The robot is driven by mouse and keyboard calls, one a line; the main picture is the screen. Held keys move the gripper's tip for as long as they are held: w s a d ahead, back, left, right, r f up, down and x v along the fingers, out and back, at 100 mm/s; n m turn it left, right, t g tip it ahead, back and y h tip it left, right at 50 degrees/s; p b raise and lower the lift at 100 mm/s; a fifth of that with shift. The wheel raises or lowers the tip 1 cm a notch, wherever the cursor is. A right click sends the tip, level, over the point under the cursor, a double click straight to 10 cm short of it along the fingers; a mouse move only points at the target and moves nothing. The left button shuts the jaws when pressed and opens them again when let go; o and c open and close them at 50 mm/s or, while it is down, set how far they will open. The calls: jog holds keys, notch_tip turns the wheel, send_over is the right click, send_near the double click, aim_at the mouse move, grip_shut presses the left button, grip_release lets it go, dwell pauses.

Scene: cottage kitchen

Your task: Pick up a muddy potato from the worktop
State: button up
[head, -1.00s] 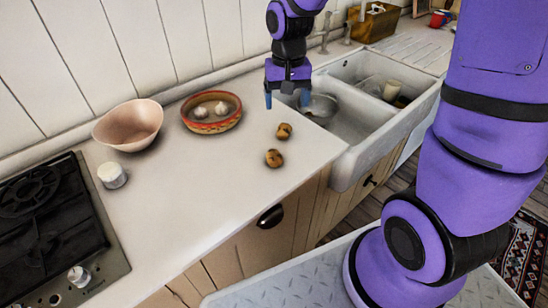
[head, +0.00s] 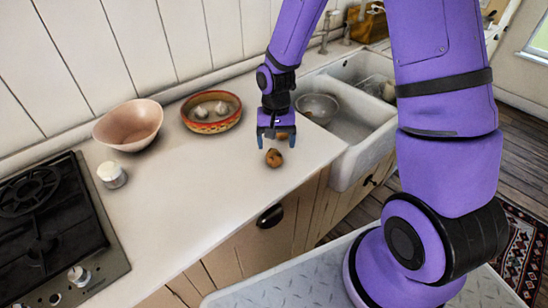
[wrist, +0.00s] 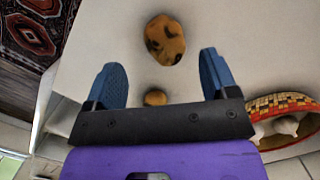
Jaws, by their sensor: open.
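Two muddy potatoes lie on the white worktop (head: 200,190) near the sink. The nearer potato (head: 274,158) is brown with dark patches; it shows whole in the wrist view (wrist: 165,40), beyond the fingertips. The second potato (wrist: 155,97) shows between my fingers in the wrist view, partly hidden by the gripper body; in the head view it is mostly hidden behind my gripper. My gripper (head: 276,142) is open and empty, pointing down above the worktop. Its blue fingers are apart, and the nearer potato shows just below them in the head view.
A patterned bowl (head: 190,122) with garlic bulbs and a pink bowl (head: 128,126) stand to the left. A white jar (head: 112,175) is beside the black hob (head: 40,220). The sink (head: 345,182) with a metal colander (head: 318,106) is at right. The left-middle worktop is clear.

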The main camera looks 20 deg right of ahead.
aim_at(274, 153)
jog(key=shift+s+a+f, duration=0.1)
jog(key=shift+a+f, duration=0.05)
jog(key=shift+f, duration=1.1)
jog(key=shift+a+f, duration=0.15)
jog(key=shift+f, duration=1.05)
jog(key=c, duration=1)
jog(key=shift+r, duration=0.15)
